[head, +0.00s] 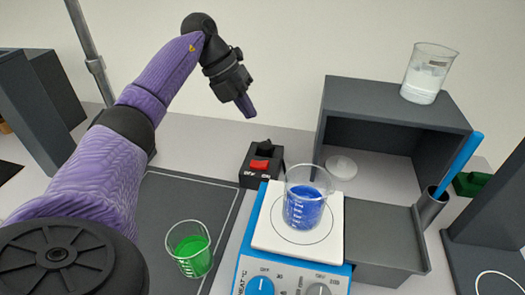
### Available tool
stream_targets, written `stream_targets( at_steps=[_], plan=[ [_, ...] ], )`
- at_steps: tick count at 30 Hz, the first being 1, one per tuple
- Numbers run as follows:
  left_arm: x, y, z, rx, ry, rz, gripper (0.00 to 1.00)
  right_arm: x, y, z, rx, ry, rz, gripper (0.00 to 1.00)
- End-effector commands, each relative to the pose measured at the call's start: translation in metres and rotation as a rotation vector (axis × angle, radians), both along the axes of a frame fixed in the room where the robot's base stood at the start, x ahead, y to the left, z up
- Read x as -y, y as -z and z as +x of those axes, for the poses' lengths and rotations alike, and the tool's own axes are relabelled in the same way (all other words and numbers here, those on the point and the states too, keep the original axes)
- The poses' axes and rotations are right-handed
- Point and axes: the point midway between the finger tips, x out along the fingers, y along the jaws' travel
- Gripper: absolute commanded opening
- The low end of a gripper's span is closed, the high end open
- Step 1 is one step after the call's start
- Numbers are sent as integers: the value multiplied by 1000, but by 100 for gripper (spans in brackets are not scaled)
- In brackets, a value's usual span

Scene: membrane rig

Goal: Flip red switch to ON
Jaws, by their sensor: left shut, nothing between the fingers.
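The red switch (260,164) is a red rocker on a small black box (249,181) at the middle of the bench. White lettering shows on the box's front, too small to read surely. I cannot tell which way the rocker is tipped. My left gripper (248,112) is shut and empty. It is in the air above and a little left of the switch box in the picture, fingers pointing down, apart from it. My right gripper is not in view.
A blue and white hotplate (262,236) with a beaker of blue liquid (304,207) stands right of the switch box. A beaker of green liquid (190,250) stands front left. A dark cabinet (391,102) with a beaker of white contents (426,76) on top is at right.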

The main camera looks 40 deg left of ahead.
Motion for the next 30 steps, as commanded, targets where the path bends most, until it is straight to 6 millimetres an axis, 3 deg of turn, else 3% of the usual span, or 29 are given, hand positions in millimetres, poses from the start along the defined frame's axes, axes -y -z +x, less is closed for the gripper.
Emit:
stream_targets(
  at_steps=[4, 14, 30],
  plan=[
    [-18, 1, -16, -76, -35, 41, 0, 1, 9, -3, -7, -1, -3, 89],
    [-17, 2, -16, -80, -33, 43, 0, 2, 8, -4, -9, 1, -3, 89],
    [21, 101, 4, -81, -30, 39, 0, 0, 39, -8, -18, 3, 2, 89]
  ],
)
